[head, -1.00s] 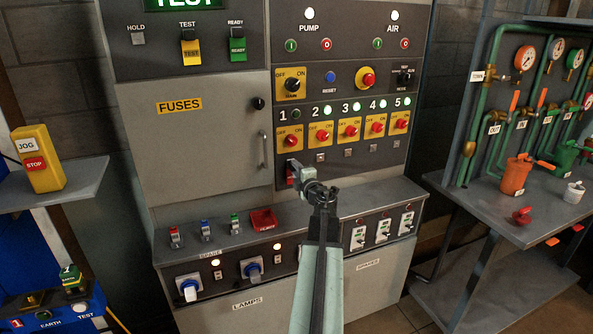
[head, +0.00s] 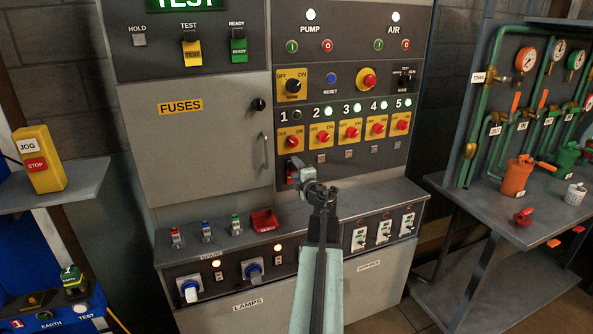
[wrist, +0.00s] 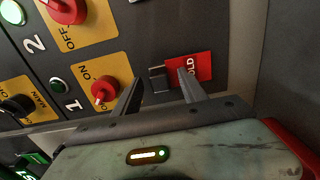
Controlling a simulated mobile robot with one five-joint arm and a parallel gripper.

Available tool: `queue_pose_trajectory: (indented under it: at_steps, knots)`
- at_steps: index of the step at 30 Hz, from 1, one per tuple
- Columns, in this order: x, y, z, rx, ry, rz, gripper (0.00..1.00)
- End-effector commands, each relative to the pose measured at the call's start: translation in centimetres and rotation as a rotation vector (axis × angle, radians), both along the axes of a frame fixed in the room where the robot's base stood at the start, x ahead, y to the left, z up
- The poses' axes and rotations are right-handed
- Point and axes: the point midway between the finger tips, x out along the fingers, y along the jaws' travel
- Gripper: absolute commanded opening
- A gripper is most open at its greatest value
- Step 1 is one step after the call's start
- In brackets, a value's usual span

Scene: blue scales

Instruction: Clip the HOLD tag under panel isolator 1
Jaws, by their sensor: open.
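The red HOLD tag (wrist: 202,66) sits at the small grey clip (wrist: 157,79) below panel isolator 1 (wrist: 104,90) in the wrist view. Isolator 1 also shows in the head view (head: 291,142), with a bit of the tag (head: 290,176) beneath it. My gripper (wrist: 161,77) is open at the panel; its fingertips are either side of the clip. One finger overlaps part of the tag. In the head view my gripper (head: 297,170) hides part of the tag. Whether a finger touches the tag cannot be told.
The HOLD clip (head: 139,40) at the panel's upper left is bare. Yellow TEST (head: 191,52) and green READY (head: 238,49) tags hang beside it. A sloping ledge with switches and a red tray (head: 264,221) lies below. The pipe bench (head: 520,225) stands at the right.

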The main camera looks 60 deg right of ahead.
Motion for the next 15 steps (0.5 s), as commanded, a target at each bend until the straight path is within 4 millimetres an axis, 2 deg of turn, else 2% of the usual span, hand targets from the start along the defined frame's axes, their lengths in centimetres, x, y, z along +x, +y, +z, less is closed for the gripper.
queue_pose_trajectory:
  at_steps: [5, 15]
  knots:
    - [-1.3, 1.0, 0.0, 0.0, 0.0, -0.001, 0.5]
    - [-6.0, 4.5, 0.0, 0.0, 0.0, -0.001, 0.5]
